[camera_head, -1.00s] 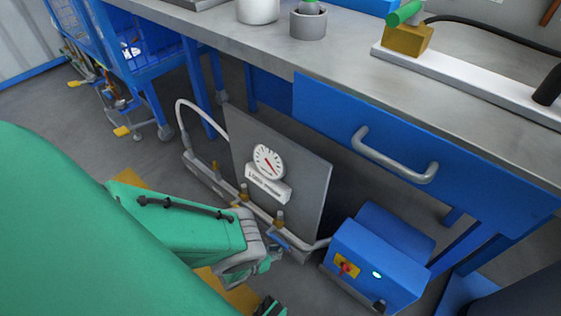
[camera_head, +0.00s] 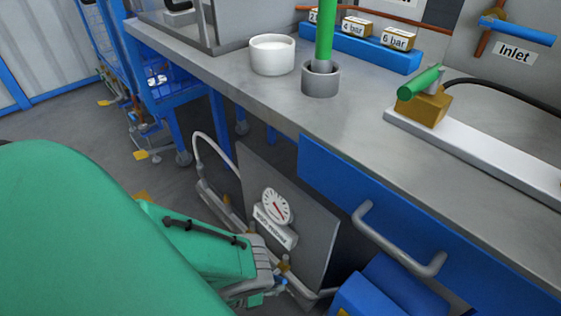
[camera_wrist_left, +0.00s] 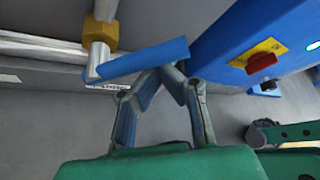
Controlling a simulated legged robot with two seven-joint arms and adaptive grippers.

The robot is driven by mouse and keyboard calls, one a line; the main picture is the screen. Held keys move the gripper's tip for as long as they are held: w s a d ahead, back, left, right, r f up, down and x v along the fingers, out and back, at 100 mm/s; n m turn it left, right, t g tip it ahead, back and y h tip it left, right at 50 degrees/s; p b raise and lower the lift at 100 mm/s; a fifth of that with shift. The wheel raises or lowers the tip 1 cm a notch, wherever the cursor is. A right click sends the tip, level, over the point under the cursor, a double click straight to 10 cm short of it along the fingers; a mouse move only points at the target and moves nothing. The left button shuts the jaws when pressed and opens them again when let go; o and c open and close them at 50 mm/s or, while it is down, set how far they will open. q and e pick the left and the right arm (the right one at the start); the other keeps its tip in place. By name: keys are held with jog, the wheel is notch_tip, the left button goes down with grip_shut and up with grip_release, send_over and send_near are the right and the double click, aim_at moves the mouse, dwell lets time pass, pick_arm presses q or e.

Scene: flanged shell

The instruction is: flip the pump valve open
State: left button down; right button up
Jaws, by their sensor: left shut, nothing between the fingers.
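The pump valve shows in the left wrist view as a flat blue lever (camera_wrist_left: 145,60) by a brass fitting (camera_wrist_left: 100,33) on a silver pipe. The lever extends to the right and slightly up from the pipe end. My left gripper (camera_wrist_left: 166,74) is shut and empty, its fingertips together at the lever's lower edge near its free end. I cannot tell if they touch it. In the head view my left forearm reaches low to the pipework below the gauge panel (camera_head: 312,215), with the fingers mostly hidden. My right gripper is not in view.
A blue pump box (camera_wrist_left: 235,50) with a red knob (camera_wrist_left: 262,62) on a yellow plate stands close right of the fingers. The grey bench (camera_head: 340,125) and blue drawer front (camera_head: 400,210) with its handle overhang the area.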

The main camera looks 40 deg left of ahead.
pick_arm(q)
jog(key=shift+n+h, duration=0.3)
jog(key=shift+n, duration=0.2)
jog(key=a+r, duration=0.2)
jog(key=a, duration=0.1)
jog(key=shift+w+a+r, duration=0.15)
jog(key=shift+a, duration=0.15)
